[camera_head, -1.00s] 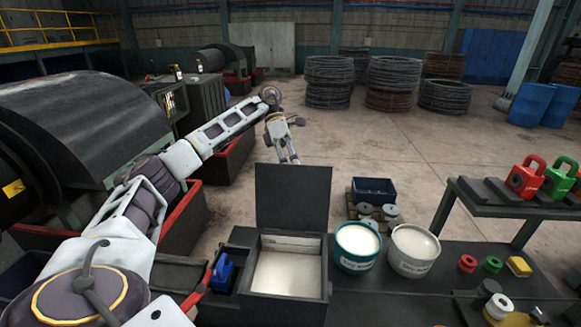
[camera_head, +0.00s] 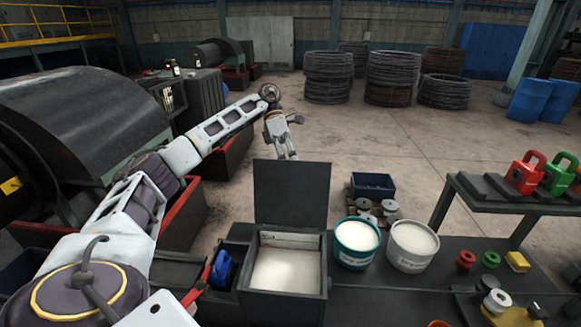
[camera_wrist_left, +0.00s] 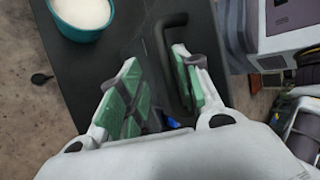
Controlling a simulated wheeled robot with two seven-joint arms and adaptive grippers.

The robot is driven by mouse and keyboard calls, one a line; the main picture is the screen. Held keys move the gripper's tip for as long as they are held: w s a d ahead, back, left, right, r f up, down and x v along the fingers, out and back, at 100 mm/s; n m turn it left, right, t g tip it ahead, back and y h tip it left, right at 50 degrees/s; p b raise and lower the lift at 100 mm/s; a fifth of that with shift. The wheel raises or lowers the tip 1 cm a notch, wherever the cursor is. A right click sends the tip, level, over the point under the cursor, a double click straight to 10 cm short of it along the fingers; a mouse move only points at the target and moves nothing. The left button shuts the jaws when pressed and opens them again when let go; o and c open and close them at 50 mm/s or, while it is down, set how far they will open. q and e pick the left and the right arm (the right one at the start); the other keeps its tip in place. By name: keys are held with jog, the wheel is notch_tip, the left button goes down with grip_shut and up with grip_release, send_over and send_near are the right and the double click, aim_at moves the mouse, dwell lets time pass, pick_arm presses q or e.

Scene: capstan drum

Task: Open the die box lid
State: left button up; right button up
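The die box (camera_head: 287,308) is an open-topped dark box with a pale interior on the bench. Its dark lid (camera_head: 291,192) stands about upright at the box's back edge. My right gripper is out of view.
A teal tub (camera_head: 356,262) and a grey tub (camera_head: 410,267) of pale material stand right of the box. A blue object (camera_head: 221,269) sits at its left. A blue crate (camera_head: 372,185) is on the floor behind. A shelf (camera_head: 515,208) with red and green blocks stands right.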

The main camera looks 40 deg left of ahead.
pick_arm(q)
jog(key=shift+w+a+r, duration=0.2)
jog(key=shift+r, duration=0.15)
dwell(0.3)
jog(key=shift+v, duration=1.05)
jog(key=shift+w+a+r, duration=0.15)
jog(key=shift+a+r, duration=0.1)
jog(key=shift+w+a+r, duration=0.2)
jog(key=shift+a+r, duration=0.3)
jog(key=shift+w+a+r, duration=0.25)
jog(key=shift+a+r, duration=0.1)
jog(key=shift+w+a+r, duration=0.1)
jog(key=shift+a+r, duration=0.3)
jog(key=shift+a, duration=0.05)
dwell(0.5)
jog(key=shift+d, duration=0.1)
